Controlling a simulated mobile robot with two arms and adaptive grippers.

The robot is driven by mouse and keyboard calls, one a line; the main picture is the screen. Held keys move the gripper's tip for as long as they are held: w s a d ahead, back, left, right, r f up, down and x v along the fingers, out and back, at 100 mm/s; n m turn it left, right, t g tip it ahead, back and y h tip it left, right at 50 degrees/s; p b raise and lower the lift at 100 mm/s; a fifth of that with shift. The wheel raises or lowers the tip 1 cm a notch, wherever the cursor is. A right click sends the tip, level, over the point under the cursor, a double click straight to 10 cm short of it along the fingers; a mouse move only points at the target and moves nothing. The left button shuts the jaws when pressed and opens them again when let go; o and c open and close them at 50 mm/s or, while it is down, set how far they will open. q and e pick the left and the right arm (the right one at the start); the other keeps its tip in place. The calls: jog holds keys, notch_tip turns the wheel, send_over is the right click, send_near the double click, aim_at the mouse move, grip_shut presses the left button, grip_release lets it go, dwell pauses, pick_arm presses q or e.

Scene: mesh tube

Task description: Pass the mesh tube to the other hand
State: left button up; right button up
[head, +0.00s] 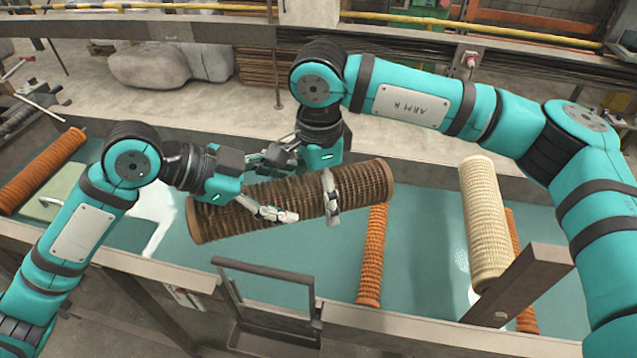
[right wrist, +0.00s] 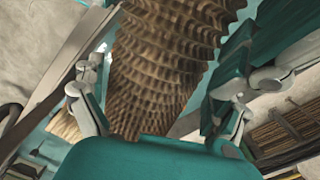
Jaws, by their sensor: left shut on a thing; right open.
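The brown ribbed mesh tube (head: 352,187) is held above the teal basin, lying crosswise with its right end a little higher. It also fills the middle of the right wrist view (right wrist: 165,65). My left gripper (head: 272,192) is shut on its left half, with one finger across the near side. My right gripper (head: 322,190) reaches down from above just right of the left one. It is open, with one finger down the tube's near side. In the right wrist view its fingers stand on both sides of the tube. Contact there cannot be told.
A cream tube (head: 484,215) and an orange tube (head: 373,260) lie in the basin (head: 425,245). Another orange tube (head: 42,168) is at the far left. A metal frame (head: 262,270) and a grey post (head: 522,282) stand at the near edge.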

pick_arm(q)
jog(key=shift+s+d, duration=0.1)
jog(key=shift+s, duration=0.05)
pick_arm(e)
jog(key=shift+w, duration=0.1)
jog(key=c, duration=1.5)
pick_arm(q)
jog(key=o, duration=1.7)
pick_arm(e)
jog(key=shift+r, duration=0.1)
jog(key=shift+c, duration=0.8)
